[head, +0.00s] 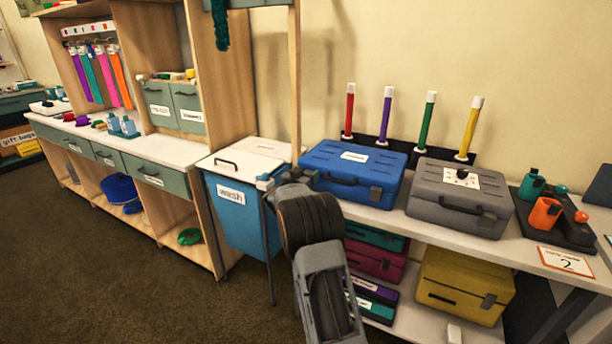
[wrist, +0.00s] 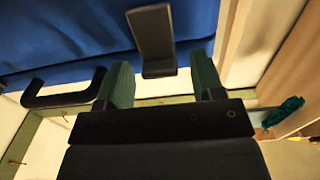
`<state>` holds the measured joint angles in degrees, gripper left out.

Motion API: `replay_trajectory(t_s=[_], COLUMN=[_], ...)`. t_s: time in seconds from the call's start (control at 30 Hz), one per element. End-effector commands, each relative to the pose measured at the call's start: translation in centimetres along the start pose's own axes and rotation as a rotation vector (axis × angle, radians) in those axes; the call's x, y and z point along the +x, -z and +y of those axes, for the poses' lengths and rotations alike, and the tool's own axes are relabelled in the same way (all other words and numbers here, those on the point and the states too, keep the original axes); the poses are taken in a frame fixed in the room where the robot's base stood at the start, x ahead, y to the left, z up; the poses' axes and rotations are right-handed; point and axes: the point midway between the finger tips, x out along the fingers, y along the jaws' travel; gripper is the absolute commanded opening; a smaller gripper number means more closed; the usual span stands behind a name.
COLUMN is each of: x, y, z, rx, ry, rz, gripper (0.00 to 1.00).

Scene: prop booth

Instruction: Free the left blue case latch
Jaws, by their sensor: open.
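The blue case (head: 352,165) sits shut on the bench, its dark handle (head: 340,182) and right latch (head: 376,193) on the front. In the wrist view the blue case (wrist: 60,35) fills the top, with the handle (wrist: 65,92) at left. One dark latch (wrist: 153,42) shows upright there; with the handle to its left in what looks like an inverted view, it fits the left latch. My gripper (wrist: 163,82) is open, its green fingers either side of the latch's lower end, with gaps. In the head view my arm hides the case's left front corner.
A grey case (head: 460,196) stands right of the blue one, coloured tubes (head: 386,116) behind. A blue bin (head: 236,215) stands close left, near a wooden post (head: 295,80). A yellow case (head: 465,285) and stacked boxes (head: 376,260) lie on the shelf below.

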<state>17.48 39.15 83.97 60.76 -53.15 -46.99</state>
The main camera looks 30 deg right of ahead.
Motion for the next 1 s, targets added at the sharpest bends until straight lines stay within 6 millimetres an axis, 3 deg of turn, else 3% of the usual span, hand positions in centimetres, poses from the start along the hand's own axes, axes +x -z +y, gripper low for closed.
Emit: replay_trajectory(t_s=[0.13,0.63,1.0], x=[0.0,0.0,-0.5], y=[0.0,0.0,-1.1], z=[0.0,0.0,0.0], rx=[0.000,0.001,0.002], ry=[0.000,0.000,0.000], rz=[0.000,0.000,0.100], gripper=[0.60,0.12,0.12])
